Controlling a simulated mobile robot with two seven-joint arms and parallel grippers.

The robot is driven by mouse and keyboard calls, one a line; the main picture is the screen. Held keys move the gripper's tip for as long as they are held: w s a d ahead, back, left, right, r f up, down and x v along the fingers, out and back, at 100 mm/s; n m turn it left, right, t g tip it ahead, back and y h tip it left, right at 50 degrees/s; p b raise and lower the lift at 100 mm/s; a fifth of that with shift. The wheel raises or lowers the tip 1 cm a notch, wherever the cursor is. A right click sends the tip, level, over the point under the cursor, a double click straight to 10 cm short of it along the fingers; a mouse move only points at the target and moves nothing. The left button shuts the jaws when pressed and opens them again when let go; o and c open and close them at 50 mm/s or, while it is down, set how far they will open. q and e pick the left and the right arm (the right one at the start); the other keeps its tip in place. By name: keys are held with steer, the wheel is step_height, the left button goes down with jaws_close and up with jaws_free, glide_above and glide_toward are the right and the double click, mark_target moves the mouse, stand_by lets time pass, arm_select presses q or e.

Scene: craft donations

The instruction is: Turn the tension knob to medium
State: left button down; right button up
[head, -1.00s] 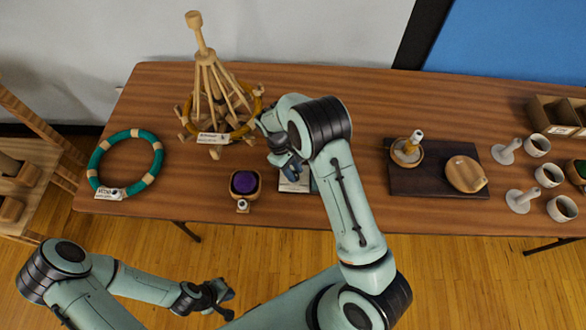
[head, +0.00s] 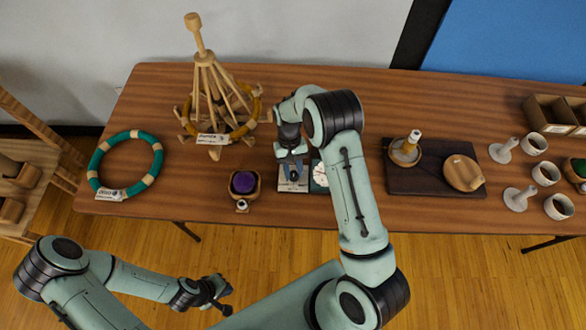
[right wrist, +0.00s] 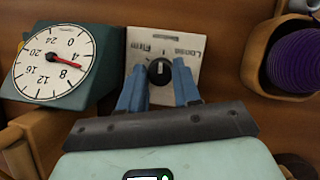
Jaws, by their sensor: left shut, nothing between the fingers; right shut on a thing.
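The tension knob (right wrist: 160,71) is a small black round knob with a white pointer line, on a pale plate (right wrist: 135,65) in the right wrist view. The plate carries upside-down words that look like "Firm" and "Loose"; other lettering is hidden. The pointer line runs roughly up and down in that view. My right gripper (right wrist: 160,82) has its blue fingers on either side of the knob, shut on it. In the head view the plate (head: 293,186) shows under my right gripper (head: 291,155). My left gripper (head: 220,300) is shut and empty, low in front of the table.
A dial scale (right wrist: 52,62) with a red needle stands beside the plate. A wooden bowl with purple yarn (head: 243,185) is to the left. A teal ring (head: 125,165) and wooden yarn swift (head: 208,90) lie further left. A dark board (head: 410,182) and cups are right.

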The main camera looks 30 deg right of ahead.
stand_by(0.5)
steer(key=o, duration=1)
arm_select(q)
steer(key=shift+w+r+p, duration=0.55)
steer(key=shift+w+r, duration=0.15)
steer(key=shift+w, duration=0.15)
arm_select(e)
steer(key=v, duration=1.3)
steer(key=shift+d+r, duration=0.1)
steer(key=shift+r, duration=0.1)
